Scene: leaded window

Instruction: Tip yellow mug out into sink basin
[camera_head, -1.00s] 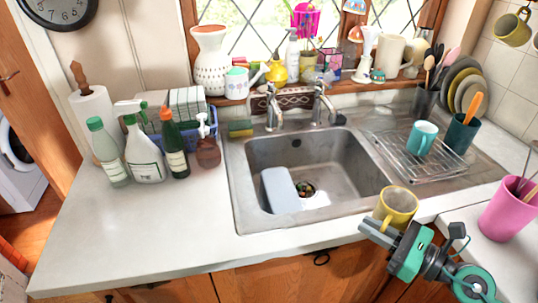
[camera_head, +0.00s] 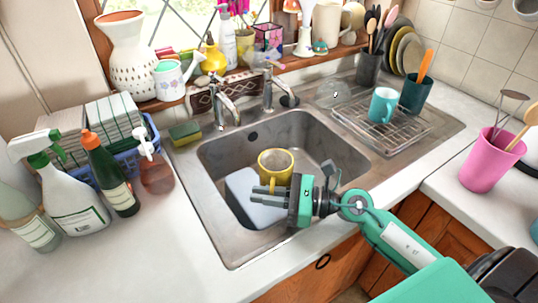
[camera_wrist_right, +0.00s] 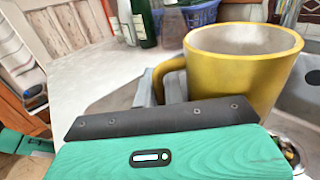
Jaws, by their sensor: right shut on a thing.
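The yellow mug (camera_head: 275,163) is upright above the sink basin (camera_head: 322,148) in the head view. My right gripper (camera_head: 268,192) is at the mug's near side and shut on it. In the right wrist view the mug (camera_wrist_right: 238,65) stands upright with its handle to the left, at the gripper's dark edge; the fingertips are hidden there. The inside that shows near the rim is pale, and its bottom is hidden. My left gripper is not in view.
A pale blue-grey board (camera_head: 245,203) leans in the basin below the mug. Two taps (camera_head: 228,100) stand behind the basin. A teal mug (camera_head: 382,105) sits on the wire rack (camera_head: 405,128) at right. Bottles (camera_head: 108,172) crowd the left counter. A pink pot (camera_head: 490,160) stands at far right.

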